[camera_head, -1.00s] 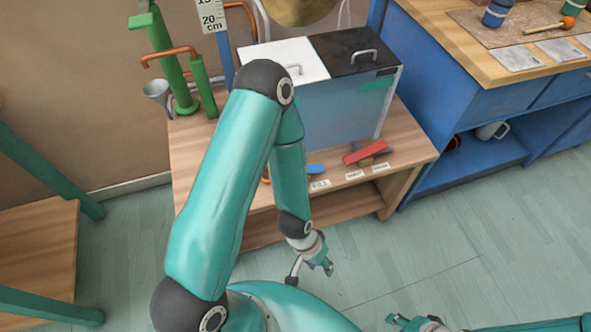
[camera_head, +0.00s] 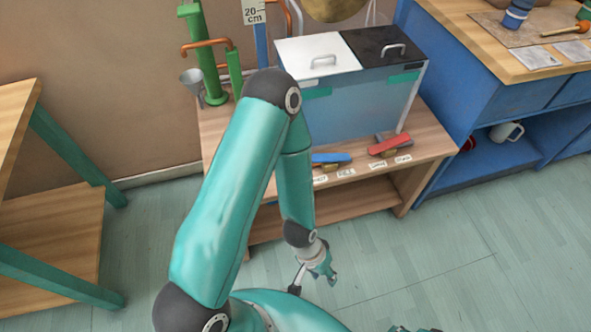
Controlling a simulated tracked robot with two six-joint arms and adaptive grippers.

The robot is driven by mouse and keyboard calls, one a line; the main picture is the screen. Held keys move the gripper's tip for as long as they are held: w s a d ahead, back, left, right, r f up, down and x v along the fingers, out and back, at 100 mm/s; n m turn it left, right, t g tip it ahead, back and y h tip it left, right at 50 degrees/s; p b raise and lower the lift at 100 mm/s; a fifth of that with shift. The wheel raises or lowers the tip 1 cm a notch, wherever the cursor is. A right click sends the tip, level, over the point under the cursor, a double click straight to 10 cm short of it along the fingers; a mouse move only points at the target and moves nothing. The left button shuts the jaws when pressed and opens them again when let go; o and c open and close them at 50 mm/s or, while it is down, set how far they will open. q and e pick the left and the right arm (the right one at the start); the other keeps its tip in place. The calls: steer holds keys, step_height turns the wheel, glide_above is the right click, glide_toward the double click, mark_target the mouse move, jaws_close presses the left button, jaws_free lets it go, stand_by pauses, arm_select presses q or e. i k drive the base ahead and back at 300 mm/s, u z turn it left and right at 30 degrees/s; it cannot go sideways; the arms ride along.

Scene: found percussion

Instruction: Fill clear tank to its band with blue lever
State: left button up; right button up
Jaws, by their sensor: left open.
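The clear tank (camera_head: 355,112) stands on a wooden stand, with teal band pieces near its top edge (camera_head: 403,78). Its walls look blue-grey; I cannot tell a water level. The blue lever (camera_head: 332,158) lies at the stand's front edge, below the tank, partly behind my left arm. The red lever (camera_head: 389,145) is to its right. My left gripper (camera_head: 331,279) is open and empty, pointing down over the floor in front of the stand, well apart from the blue lever. Only a sliver of my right gripper (camera_head: 412,329) shows at the bottom edge.
The tank has a white lid (camera_head: 318,54) and a black lid (camera_head: 384,46), each with a handle. Green pipes (camera_head: 207,55) and a grey funnel (camera_head: 192,80) stand at left. A blue cabinet (camera_head: 480,80) is on the right. A wooden table (camera_head: 50,235) is on the left. The floor at right is clear.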

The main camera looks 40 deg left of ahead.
mark_target(345, 157)
steer(key=k, duration=0.9)
steer(key=u, duration=0.45)
steer(key=i, duration=0.95)
